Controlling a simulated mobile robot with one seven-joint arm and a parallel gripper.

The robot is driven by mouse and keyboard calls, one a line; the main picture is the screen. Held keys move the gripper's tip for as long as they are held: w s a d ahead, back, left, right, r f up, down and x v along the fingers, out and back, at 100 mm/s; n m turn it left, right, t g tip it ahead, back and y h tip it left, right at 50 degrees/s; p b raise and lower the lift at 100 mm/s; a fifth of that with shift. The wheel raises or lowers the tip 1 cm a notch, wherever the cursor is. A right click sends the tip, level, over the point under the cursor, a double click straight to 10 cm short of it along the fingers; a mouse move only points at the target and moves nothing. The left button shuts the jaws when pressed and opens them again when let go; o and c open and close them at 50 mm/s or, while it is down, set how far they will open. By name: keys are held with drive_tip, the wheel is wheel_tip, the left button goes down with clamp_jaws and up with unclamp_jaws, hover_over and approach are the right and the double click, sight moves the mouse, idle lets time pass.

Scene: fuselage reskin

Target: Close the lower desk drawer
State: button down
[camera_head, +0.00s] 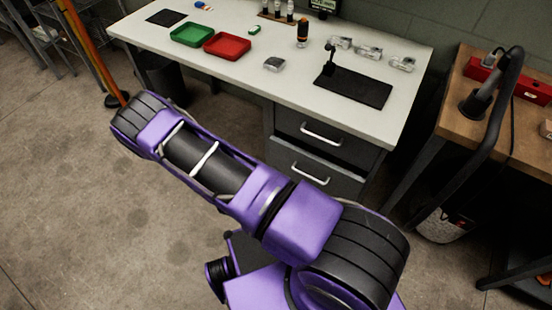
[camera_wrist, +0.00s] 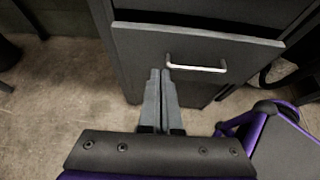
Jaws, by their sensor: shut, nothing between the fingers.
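The lower desk drawer (camera_head: 308,178) is a dark grey front with a silver bar handle (camera_head: 310,174), under the white-topped desk. It stands out a little from the cabinet, with a dark gap above its front. In the wrist view the drawer front (camera_wrist: 205,88) fills the upper middle, and its handle (camera_wrist: 197,67) lies right of the fingertips. My gripper (camera_wrist: 161,73) is shut and empty, its tips in front of the drawer face near the handle's left end. I cannot tell whether they touch. The gripper is hidden in the head view.
The upper drawer (camera_head: 318,131) looks shut. The desktop (camera_head: 240,75) holds a green tray (camera_head: 192,35), a red tray (camera_head: 227,45) and a black mat (camera_head: 352,86). A wooden bench (camera_head: 520,120) stands at right. Open floor (camera_head: 70,200) lies at left.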

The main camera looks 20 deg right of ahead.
approach(293, 153)
wheel_tip(293, 153, down, 3)
drive_tip(key=w+d, duration=0.3)
drive_tip(key=shift+d+b, duration=0.25)
drive_tip(key=shift+b, duration=0.15)
drive_tip(key=shift+w+d, duration=0.3)
drive_tip(key=shift+d, duration=0.05)
